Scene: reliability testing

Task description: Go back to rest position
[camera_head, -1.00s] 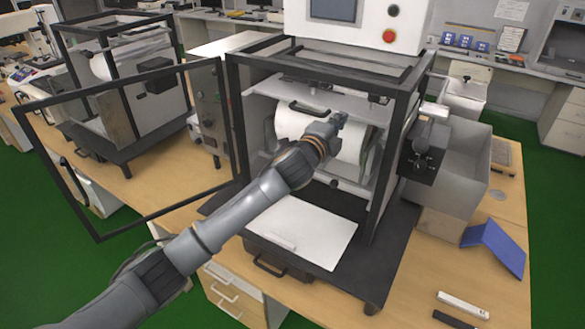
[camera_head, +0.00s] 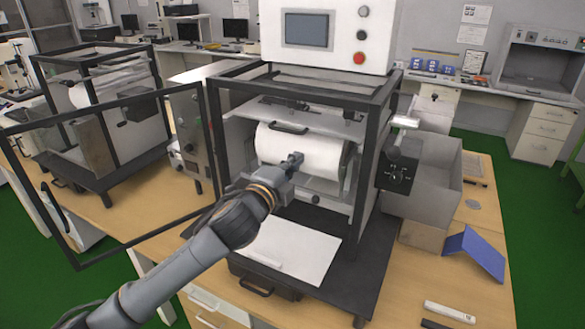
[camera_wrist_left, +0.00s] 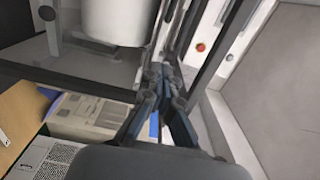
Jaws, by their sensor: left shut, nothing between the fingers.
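My left gripper (camera_head: 294,160) is in front of the white drum (camera_head: 325,150) of the test machine, with the arm coming in from the lower left. It appears shut and empty, apart from the drum in the head view. In the left wrist view its fingers (camera_wrist_left: 160,75) are close together with nothing held, and a pale drum-like shape (camera_wrist_left: 112,20) shows above left. The machine's black-framed door (camera_head: 108,116) stands swung open to the left. My right gripper is not in the head view.
The machine's dark frame post (camera_head: 368,180) stands right of the gripper. A white plate (camera_head: 290,250) lies below the arm. A grey box (camera_head: 430,190) and a blue folded piece (camera_head: 472,250) are on the table at right.

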